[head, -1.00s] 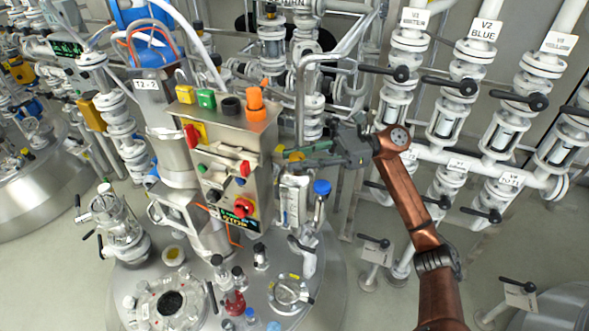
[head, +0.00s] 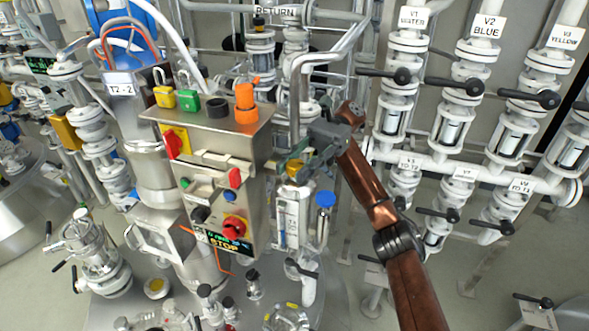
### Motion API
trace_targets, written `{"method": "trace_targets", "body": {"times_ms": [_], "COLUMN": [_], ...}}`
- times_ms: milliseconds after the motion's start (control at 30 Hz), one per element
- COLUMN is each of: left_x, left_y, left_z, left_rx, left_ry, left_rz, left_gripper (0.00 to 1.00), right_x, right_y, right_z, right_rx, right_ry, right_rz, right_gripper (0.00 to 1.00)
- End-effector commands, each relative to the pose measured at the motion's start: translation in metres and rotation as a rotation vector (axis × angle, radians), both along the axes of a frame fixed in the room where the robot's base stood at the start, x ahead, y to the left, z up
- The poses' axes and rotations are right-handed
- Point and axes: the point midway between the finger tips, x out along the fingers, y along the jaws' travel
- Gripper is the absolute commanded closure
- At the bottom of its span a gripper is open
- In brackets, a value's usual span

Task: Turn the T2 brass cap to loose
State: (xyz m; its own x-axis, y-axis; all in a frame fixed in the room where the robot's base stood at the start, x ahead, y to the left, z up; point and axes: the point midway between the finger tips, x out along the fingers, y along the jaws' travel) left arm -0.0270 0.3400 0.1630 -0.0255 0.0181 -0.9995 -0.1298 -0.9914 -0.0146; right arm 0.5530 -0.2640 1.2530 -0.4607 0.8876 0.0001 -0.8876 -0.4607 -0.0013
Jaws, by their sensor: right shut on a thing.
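My right gripper (head: 287,161) reaches in from the right beside the control box. It is shut on a small yellowish piece, apparently the brass cap (head: 294,169), at the top of the white-framed sight glass (head: 291,222). The fingers hide most of the cap, so I cannot tell how far it is turned. The T2 label (head: 121,89) is on the column at the left. My left gripper is not in view.
The steel control box (head: 213,137) with buttons and a red stop knob (head: 234,227) stands just left of my gripper. Labelled valve columns (head: 398,113) stand to the right.

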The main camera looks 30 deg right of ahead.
Motion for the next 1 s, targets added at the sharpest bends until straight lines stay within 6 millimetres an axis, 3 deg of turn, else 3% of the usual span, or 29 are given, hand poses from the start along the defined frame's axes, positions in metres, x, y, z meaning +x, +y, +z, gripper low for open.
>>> {"method": "trace_targets", "body": {"times_ms": [467,500,767,1000], "left_x": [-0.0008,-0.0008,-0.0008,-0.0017], "left_y": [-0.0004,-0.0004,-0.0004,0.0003], "left_z": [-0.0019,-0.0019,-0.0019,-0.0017], "left_rx": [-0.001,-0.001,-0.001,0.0], "left_ry": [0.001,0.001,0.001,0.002], "left_rz": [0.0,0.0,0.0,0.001], "left_gripper": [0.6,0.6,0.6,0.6], "right_x": [0.0003,0.0003,0.0001,-0.0001], "right_y": [0.0001,0.0001,0.0,0.0], "right_z": [-0.0009,-0.001,-0.0007,0.0], "right_rx": [-0.001,-0.001,-0.001,0.0], "right_ry": [0.003,0.003,0.002,0.001], "right_rz": [0.015,0.015,0.015,0.015], "right_gripper": [0.99,0.74,0.56,0.56]}}
